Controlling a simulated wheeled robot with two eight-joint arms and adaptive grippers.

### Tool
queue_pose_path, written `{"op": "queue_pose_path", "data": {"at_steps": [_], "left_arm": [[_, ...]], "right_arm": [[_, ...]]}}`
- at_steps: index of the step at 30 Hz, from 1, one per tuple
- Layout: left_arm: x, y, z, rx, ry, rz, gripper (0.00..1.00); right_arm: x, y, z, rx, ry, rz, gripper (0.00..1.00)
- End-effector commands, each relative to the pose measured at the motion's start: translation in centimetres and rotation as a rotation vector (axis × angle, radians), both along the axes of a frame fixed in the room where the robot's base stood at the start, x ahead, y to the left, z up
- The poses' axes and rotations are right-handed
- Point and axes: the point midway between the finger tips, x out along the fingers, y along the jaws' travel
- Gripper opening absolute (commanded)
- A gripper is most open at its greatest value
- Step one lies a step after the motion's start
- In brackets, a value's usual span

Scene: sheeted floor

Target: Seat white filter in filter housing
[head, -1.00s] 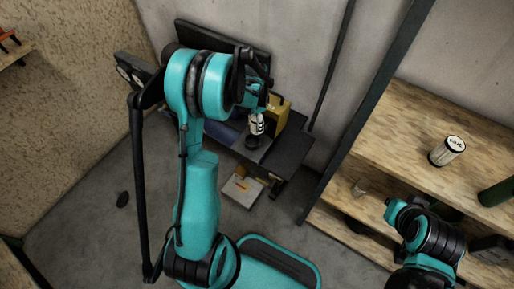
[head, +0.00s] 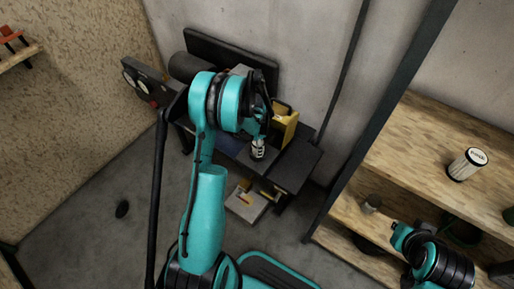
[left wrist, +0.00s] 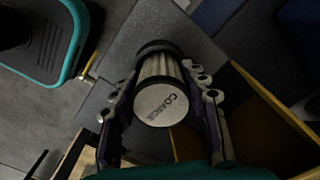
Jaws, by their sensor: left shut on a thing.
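My left gripper (head: 259,141) is shut on a white pleated filter (head: 257,149) above the dark bench at the back wall. In the left wrist view, the filter (left wrist: 161,103) sits between the two fingers (left wrist: 163,115), its round labelled end facing the camera. The dark round filter housing (left wrist: 160,47) shows as a rim around the filter's far end. The filter's far end is hidden, so I cannot tell how deep it sits. My right arm shows at the lower right of the head view, but its gripper cannot be made out.
A second white filter with a dark cap (head: 467,164) stands on the wooden shelf (head: 420,150) at right. A yellow box (head: 285,122) stands on the bench right beside my left gripper. A small flat box (head: 245,203) lies on the floor below the bench.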

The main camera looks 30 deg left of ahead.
Motion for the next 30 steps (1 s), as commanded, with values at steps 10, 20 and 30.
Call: {"op": "queue_pose_path", "data": {"at_steps": [10, 20, 30], "left_arm": [[0.0, 0.0, -0.2, 0.000, 0.000, 0.000, 0.65], [0.0, 0.0, 0.3, 0.000, 0.000, 0.000, 0.65], [0.0, 0.0, 7.2, 0.000, 0.000, 0.000, 0.65]], "right_arm": [[0.0, 0.0, 0.1, 0.000, 0.000, 0.000, 0.00], [0.0, 0.0, 0.1, 0.000, 0.000, 0.000, 0.00], [0.0, 0.0, 3.2, 0.000, 0.000, 0.000, 0.00]]}}
